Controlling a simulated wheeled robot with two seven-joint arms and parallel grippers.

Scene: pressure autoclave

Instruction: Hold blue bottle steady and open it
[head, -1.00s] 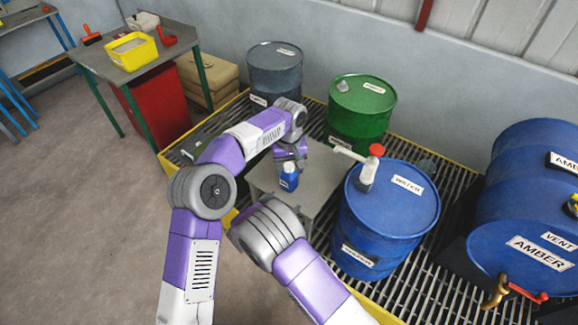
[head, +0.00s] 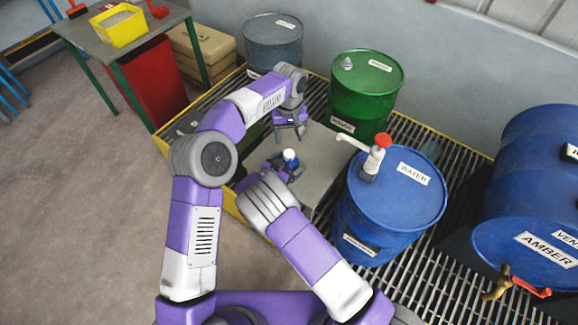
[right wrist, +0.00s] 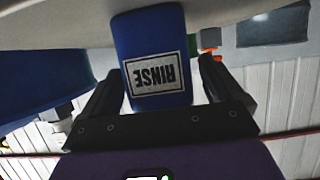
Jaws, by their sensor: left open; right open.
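The blue bottle (head: 291,165) stands upright on the grey platform (head: 322,160), with a white cap (head: 289,154) on top. In the right wrist view the bottle (right wrist: 150,40) shows a RINSE label, upside down in the picture. My right gripper (head: 284,170) is low at the bottle. Its open fingers (right wrist: 160,85) are on either side of the bottle, with gaps visible. My left gripper (head: 291,130) is open and empty, behind and above the bottle, apart from the cap. The bottle's lower part is partly hidden by my right gripper in the head view.
A blue WATER drum (head: 390,205) with a red-and-white pump (head: 376,155) stands close on the right. A green drum (head: 365,95) and a grey drum (head: 273,40) stand behind. A large blue AMBER drum (head: 530,200) is far right. Grating surrounds the platform.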

